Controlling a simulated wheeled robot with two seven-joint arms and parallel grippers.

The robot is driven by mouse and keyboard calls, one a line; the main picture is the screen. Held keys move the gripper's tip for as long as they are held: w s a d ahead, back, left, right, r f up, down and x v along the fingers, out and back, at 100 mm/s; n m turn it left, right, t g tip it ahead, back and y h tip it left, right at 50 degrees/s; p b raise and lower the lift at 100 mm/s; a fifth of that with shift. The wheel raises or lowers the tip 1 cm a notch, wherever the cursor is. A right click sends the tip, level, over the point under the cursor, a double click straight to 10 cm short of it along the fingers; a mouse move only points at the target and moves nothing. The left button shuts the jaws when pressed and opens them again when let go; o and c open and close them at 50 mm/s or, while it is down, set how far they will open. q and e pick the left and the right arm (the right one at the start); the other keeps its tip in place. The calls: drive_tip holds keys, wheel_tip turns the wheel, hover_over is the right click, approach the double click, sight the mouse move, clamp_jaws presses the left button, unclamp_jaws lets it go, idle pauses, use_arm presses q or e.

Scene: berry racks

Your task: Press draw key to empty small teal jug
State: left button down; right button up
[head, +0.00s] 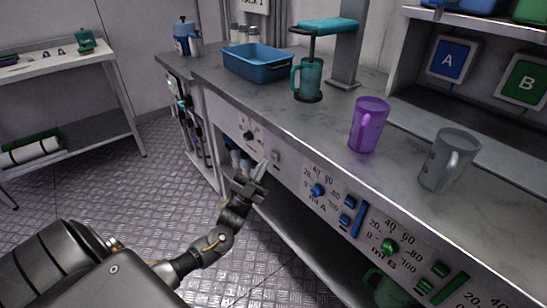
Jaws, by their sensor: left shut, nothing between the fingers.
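The small teal jug (310,76) stands upright on the grey counter, on a dark round base. A dark tube from the teal dispenser head (328,26) comes down to its top; I cannot see inside the jug. My left gripper (262,170) is shut and empty in front of the counter's front panel, its tips close to a small grey key (276,158). I cannot tell whether the tips touch it, and no label shows which key is the draw key. My right gripper is not in view.
A blue bin (256,62) sits at the back left. The panel carries a blue knob (318,190) and a green knob (389,246). Open floor lies left.

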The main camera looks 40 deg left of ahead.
use_arm(q)
drive_tip(key=shift+w, duration=0.1)
drive_tip(key=shift+w+d, duration=0.1)
drive_tip(key=shift+w, duration=0.2)
idle(0.5)
drive_tip(key=shift+w+d+b, duration=0.15)
drive_tip(key=shift+w+b, duration=0.15)
drive_tip(key=shift+w, duration=0.1)
idle(0.4)
drive_tip(key=shift+s+a+p, duration=0.25)
drive_tip(key=shift+s+p, duration=0.1)
drive_tip(key=shift+s, duration=0.5)
